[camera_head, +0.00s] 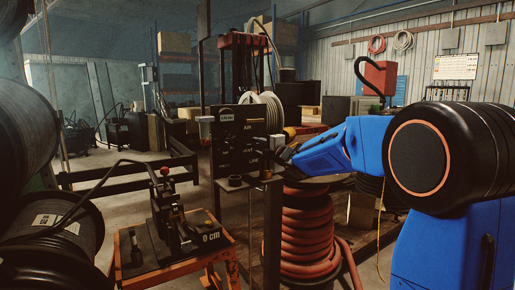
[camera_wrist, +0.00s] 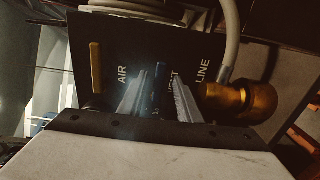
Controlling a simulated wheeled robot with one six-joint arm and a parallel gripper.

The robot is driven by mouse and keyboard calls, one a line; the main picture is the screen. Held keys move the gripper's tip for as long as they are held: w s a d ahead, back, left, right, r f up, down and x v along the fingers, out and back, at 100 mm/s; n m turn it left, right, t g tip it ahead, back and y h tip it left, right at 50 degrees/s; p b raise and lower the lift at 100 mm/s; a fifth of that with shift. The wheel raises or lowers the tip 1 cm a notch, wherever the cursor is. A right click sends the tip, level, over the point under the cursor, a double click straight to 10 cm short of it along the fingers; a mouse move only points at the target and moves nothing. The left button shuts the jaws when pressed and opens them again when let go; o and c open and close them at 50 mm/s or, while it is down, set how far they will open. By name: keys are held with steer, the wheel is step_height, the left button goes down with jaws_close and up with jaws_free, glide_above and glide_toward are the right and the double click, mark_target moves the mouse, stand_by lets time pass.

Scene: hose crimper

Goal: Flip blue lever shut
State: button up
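A black panel (camera_head: 228,150) with white lettering stands mid-scene; the wrist view shows the same panel (camera_wrist: 190,30) close up, rotated, with "AIR" and "LINE" on it. A narrow dark-blue piece, which looks like the blue lever (camera_wrist: 160,73), shows between the fingertips. Whether it is touched, and its exact angle, I cannot tell in the dim light. My gripper (camera_wrist: 158,98) points at the panel with its two pale fingers apart. In the head view my gripper (camera_head: 278,152) is at the panel's right side, small and dark, and the lever cannot be made out there.
A yellow handle (camera_wrist: 96,68) is left of the fingers and a brass fitting (camera_wrist: 240,100) with a pale hose is close on the right. An orange stand (camera_head: 140,262) carries a black press (camera_head: 172,215). A red hose coil (camera_head: 307,230) stands under my arm.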

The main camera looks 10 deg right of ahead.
steer(key=v, duration=1.7)
steer(key=shift+s, duration=0.1)
steer(key=s+d+f+m+g+h, duration=0.35)
steer(key=s+f+m, duration=0.25)
steer(key=s+m, duration=0.25)
steer(key=s+d+f+m+g+h, duration=0.25)
steer(key=s+f+m+h, duration=0.35)
steer(key=s, duration=0.3)
steer(key=s+a+f+m+g+y, duration=0.2)
steer(key=s+f, duration=0.5)
steer(key=s, duration=0.4)
steer(key=s+a+f+m+g+y, duration=0.2)
steer(key=s+a+f+m+g, duration=0.2)
steer(key=s+f, duration=0.3)
steer(key=s+m, duration=0.1)
steer(key=s, duration=0.3)
steer(key=shift+s+a, duration=0.25)
steer(key=shift+r, duration=0.1)
